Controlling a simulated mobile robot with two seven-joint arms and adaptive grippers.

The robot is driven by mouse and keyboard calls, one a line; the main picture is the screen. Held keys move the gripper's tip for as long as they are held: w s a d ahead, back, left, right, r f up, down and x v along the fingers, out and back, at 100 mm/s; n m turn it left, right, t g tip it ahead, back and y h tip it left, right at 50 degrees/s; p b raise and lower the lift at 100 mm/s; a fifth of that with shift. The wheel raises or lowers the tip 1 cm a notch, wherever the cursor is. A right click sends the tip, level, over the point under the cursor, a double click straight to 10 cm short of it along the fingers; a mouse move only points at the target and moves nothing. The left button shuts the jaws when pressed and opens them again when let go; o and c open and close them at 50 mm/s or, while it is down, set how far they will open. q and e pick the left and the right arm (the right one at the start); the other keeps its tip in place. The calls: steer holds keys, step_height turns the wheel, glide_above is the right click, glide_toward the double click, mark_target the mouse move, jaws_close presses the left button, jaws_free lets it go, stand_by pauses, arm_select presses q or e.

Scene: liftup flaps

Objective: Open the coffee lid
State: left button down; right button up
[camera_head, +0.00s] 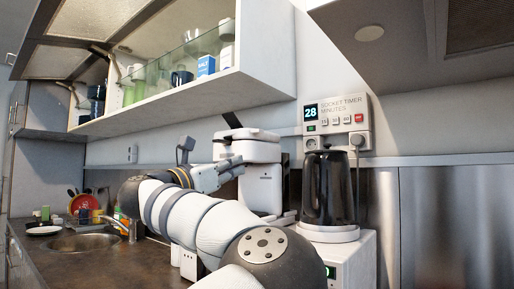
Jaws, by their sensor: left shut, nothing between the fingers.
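The white coffee machine (264,180) stands on the counter near the middle of the view. My arm hides the machine's lower left part. My right gripper is not in view.
A dark kettle (329,188) stands on a white base right of the machine. A socket timer (337,122) is on the wall above it. An open wall cabinet (215,82) with cups and boxes hangs overhead. A sink (84,242) with dishes is at left.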

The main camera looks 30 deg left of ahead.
mark_target(253, 145)
arm_select(q)
steer(key=w+r, duration=0.3)
steer(key=w, duration=0.1)
steer(key=w+r, duration=0.2)
steer(key=shift+w+d+r+p, duration=0.25)
steer(key=shift+d+r+p, duration=0.05)
steer(key=shift+d+p, duration=0.05)
steer(key=shift+w+f, duration=0.1)
steer(key=shift+w, duration=0.15)
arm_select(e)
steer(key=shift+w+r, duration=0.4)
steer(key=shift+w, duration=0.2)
arm_select(q)
steer(key=shift+w, duration=0.1)
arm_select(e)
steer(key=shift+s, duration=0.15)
